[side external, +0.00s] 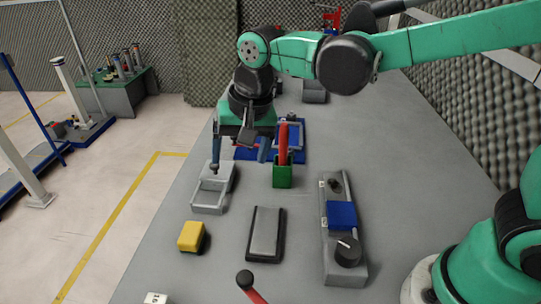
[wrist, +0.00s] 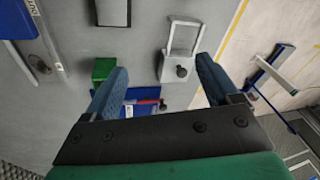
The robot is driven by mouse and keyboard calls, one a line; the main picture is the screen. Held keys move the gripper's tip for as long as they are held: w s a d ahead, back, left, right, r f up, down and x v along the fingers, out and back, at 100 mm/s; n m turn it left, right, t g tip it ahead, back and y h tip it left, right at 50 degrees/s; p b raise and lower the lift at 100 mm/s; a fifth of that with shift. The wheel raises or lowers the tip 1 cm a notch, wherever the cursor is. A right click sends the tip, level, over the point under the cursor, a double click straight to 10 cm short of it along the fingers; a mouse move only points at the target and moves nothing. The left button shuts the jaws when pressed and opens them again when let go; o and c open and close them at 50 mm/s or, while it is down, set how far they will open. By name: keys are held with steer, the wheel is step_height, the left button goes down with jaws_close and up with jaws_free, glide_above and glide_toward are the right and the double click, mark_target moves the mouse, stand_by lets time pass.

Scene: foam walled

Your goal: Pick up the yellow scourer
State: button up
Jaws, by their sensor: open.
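The yellow scourer (side external: 191,236) is a small yellow block with a dark underside, lying on the grey table near its left edge in the side external view. Nothing covers it. My gripper (side external: 239,158) is open with its fingers pointing down, well behind the scourer and higher, around the far end of the grey tray. It holds nothing that I can see. In the wrist view my gripper (wrist: 162,66) shows two blue fingers spread apart, and the scourer is not visible there.
A grey open tray (side external: 208,208) lies between my gripper and the scourer. A green holder (side external: 282,176) with a red upright piece stands right of my gripper. A dark-edged grey pad (side external: 264,233) and a long grey fixture (side external: 329,258) with a blue block lie further right.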

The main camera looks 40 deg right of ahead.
mark_target(190, 232)
steer(key=a+f+m, duration=0.1)
steer(key=a+f, duration=0.1)
steer(key=a, duration=0.1)
steer(key=a+f+m+g, duration=0.1)
steer(key=a+f, duration=0.1)
steer(key=a, duration=0.1)
steer(key=w+a+f+m+g, duration=0.1)
steer(key=a+f, duration=0.2)
steer(key=a, duration=0.1)
steer(key=shift+w+a+f+h, duration=0.1)
steer(key=shift+h, duration=0.3)
steer(key=shift+m+g, duration=0.3)
steer(key=f, duration=0.5)
steer(key=shift+a, duration=0.25)
steer(key=shift+f, duration=0.55)
jaws_close()
steer(key=shift+r, duration=0.1)
step_height(190, 232, up, 20)
